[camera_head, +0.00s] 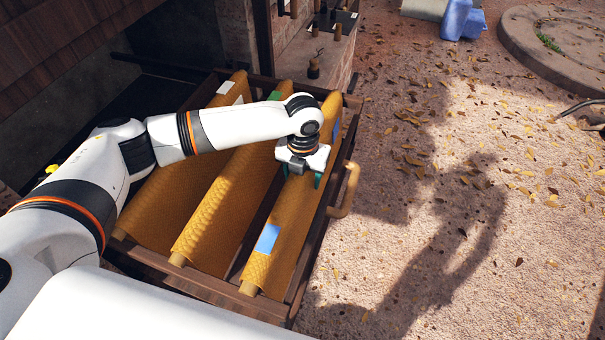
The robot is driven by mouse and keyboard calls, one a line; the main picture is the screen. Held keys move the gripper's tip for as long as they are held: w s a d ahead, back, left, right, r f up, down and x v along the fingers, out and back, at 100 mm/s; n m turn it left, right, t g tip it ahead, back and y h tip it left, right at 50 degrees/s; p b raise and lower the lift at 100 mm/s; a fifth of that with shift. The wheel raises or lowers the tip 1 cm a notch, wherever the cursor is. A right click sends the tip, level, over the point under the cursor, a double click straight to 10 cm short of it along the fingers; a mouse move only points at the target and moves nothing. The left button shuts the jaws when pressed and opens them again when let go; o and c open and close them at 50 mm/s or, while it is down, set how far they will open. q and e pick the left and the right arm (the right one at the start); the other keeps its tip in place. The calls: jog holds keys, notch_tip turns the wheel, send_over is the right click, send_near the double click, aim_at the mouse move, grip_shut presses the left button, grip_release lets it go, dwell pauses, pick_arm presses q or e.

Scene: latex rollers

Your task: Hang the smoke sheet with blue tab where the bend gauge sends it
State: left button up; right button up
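The smoke sheet with blue tab (285,215) is an amber, textured sheet draped over a rod, rightmost of three in a dark wooden rack. One blue tab (267,238) shows near its front end, and a blue patch (336,128) shows near its far end. My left gripper (302,175) is over the middle of this sheet, its green fingers apart and pointing down on either side of it. I cannot tell whether they press on it. My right gripper is not in view. I cannot identify the bend gauge.
Two other amber sheets hang to the left, one with a white tab (226,87) and one with a green tab (275,95). The rack (205,284) has a tan handle (346,190) on its right. A brick ledge with dark pegs (314,68) stands behind. Leaf-strewn ground lies open at right.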

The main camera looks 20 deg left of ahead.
pick_arm(q)
jog(key=shift+o, duration=1.3)
jog(key=shift+s, duration=0.1)
notch_tip(320, 180, up, 11)
jog(key=shift+r+b, duration=0.15)
jog(key=shift+b, duration=1.05)
jog(key=shift+r, duration=0.45)
